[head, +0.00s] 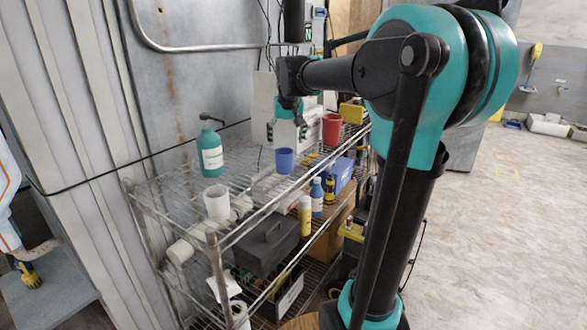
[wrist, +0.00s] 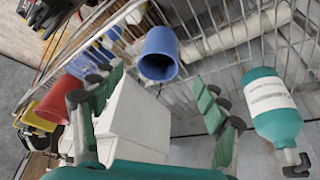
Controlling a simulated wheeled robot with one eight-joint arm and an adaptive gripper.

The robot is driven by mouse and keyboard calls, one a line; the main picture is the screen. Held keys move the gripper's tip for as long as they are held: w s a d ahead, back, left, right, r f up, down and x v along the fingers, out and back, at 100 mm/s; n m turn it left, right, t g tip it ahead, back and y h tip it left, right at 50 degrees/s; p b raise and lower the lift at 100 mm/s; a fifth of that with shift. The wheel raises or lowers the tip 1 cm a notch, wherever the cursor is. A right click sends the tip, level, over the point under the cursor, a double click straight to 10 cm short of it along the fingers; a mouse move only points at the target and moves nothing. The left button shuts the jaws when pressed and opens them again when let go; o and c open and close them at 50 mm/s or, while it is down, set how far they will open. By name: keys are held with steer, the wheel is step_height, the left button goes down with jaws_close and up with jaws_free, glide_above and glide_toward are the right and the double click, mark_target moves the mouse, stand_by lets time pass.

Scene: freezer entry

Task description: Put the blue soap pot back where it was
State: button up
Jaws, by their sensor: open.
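The blue soap pot (head: 284,160) stands upright on the top wire shelf, near its front edge, and looks like a small open cup. In the wrist view the blue pot (wrist: 160,55) shows beyond my fingertips, roughly centred between them, with its dark open mouth visible. My gripper (head: 297,118) hangs over the shelf, above and a little right of the pot in the head view. In the wrist view my gripper (wrist: 161,85) has its two green fingers spread wide with nothing held between them. The pot is apart from both fingers.
On the top shelf stand a teal pump bottle (head: 210,150), a white cup (head: 216,202), a red cup (head: 332,129) and a white box (wrist: 135,115) close to my fingers. The wire shelf (head: 170,190) has free room between the bottle and the pot. Lower shelves hold a dark toolbox (head: 268,243).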

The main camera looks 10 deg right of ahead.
steer(key=s+d+f, duration=0.2)
steer(key=s+f, duration=1.1)
steer(key=s, duration=0.1)
steer(key=s+d+f, duration=0.2)
steer(key=s+f, duration=1.1)
steer(key=s, duration=0.1)
steer(key=shift+s, duration=0.25)
